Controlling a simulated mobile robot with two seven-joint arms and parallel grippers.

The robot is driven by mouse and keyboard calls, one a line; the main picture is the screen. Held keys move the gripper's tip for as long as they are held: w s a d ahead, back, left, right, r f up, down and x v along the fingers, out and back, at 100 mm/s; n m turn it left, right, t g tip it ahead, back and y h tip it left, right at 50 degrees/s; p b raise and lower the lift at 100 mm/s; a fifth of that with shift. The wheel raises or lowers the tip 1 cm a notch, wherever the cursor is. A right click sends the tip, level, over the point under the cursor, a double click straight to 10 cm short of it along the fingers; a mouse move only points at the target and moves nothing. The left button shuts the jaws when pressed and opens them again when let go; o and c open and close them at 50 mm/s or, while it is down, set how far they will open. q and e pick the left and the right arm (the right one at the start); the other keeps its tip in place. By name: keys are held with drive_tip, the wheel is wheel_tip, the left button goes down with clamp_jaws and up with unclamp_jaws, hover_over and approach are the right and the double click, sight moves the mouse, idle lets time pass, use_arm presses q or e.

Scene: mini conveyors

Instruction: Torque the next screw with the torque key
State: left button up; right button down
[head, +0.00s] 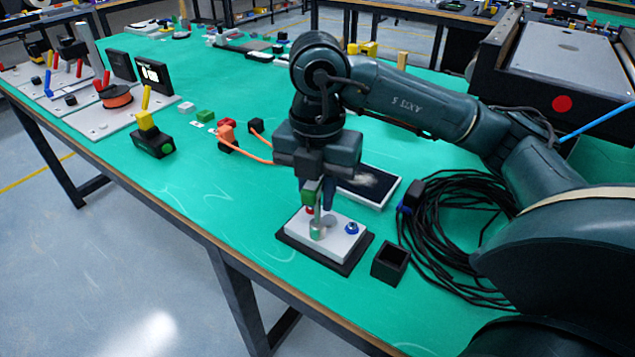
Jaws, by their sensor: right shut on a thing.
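My right gripper (318,188) points straight down over a small light-grey plate (337,243) on a black base near the table's front edge. A blue screw head (351,228) stands on the plate to the right of the key. A red piece (309,210) shows just behind the key. My left gripper is out of view.
An open black box (390,263) stands right of the plate. A coil of black cable (450,225) lies beyond it. A dark tray (375,187) lies behind the plate, and an orange cable (258,155) runs behind left. Green table left of the plate is clear.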

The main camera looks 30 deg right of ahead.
drive_tip(key=m+p, duration=0.1)
drive_tip(key=m, duration=0.5)
drive_tip(key=shift+r+p, duration=0.15)
drive_tip(key=shift+p, duration=0.25)
drive_tip(key=shift+m, duration=1.2)
drive_tip(key=shift+r+p, duration=0.55)
drive_tip(key=shift+p, duration=0.15)
drive_tip(key=shift+f+n+b, duration=0.15)
drive_tip(key=shift+n+b, duration=0.25)
drive_tip(key=shift+n, duration=0.3)
drive_tip(key=n+b, duration=0.1)
drive_tip(key=n, duration=0.2)
drive_tip(key=n+b, duration=0.2)
drive_tip(key=n, duration=0.4)
drive_tip(key=n+b, duration=0.1)
drive_tip(key=n, duration=0.5)
drive_tip(key=n+b, duration=0.1)
drive_tip(key=n, duration=0.5)
drive_tip(key=shift+n, duration=0.3)
